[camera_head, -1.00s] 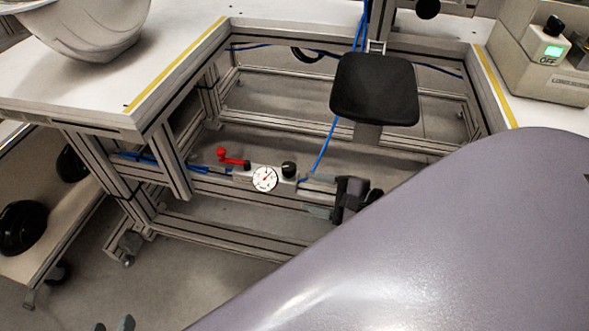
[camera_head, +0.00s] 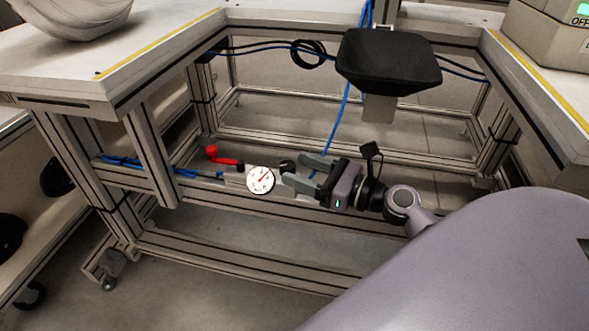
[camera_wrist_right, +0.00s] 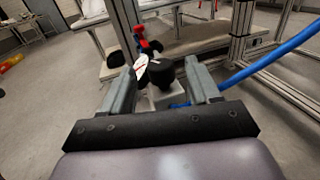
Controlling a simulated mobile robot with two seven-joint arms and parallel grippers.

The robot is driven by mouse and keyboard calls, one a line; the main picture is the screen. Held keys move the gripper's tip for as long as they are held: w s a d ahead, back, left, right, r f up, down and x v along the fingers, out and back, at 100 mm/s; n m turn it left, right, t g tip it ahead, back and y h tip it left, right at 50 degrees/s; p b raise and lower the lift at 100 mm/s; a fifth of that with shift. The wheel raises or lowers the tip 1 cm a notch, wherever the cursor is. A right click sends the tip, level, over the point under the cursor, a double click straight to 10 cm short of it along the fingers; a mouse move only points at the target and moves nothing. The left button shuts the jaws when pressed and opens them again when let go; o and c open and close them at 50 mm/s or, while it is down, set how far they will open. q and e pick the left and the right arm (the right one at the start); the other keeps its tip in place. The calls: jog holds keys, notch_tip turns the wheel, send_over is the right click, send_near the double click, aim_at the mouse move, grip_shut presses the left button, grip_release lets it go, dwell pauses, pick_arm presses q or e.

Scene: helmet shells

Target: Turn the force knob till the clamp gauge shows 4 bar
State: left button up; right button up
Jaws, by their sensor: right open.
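The clamp gauge (camera_head: 260,180) is a round white dial with a red needle, mounted on the lower frame rail. Its needle points to the upper right in the head view; the numbers are too small to read. The force knob (camera_head: 287,166) is a black round knob just right of the gauge. My right gripper (camera_head: 298,170) is open, with its fingertips close to the knob. In the right wrist view the knob (camera_wrist_right: 161,71) shows between the two open fingers (camera_wrist_right: 159,65), with the gauge (camera_wrist_right: 142,69) turned nearly edge-on beside it. Contact cannot be told. My left gripper is out of view.
A red lever (camera_head: 224,157) stands left of the gauge. A blue hose (camera_head: 342,117) runs down behind my right gripper. A black pad (camera_head: 388,60) hangs above it. Frame rails (camera_head: 220,236) surround the spot; the space left of the lever holds blue tubing.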

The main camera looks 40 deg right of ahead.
aim_at(285, 166)
jog(key=shift+x, duration=1.1)
jog(key=c, duration=1)
jog(key=shift+c, duration=0.2)
jog(key=shift+f+n+y+b, duration=0.1)
jog(key=shift+n+y+b, duration=0.2)
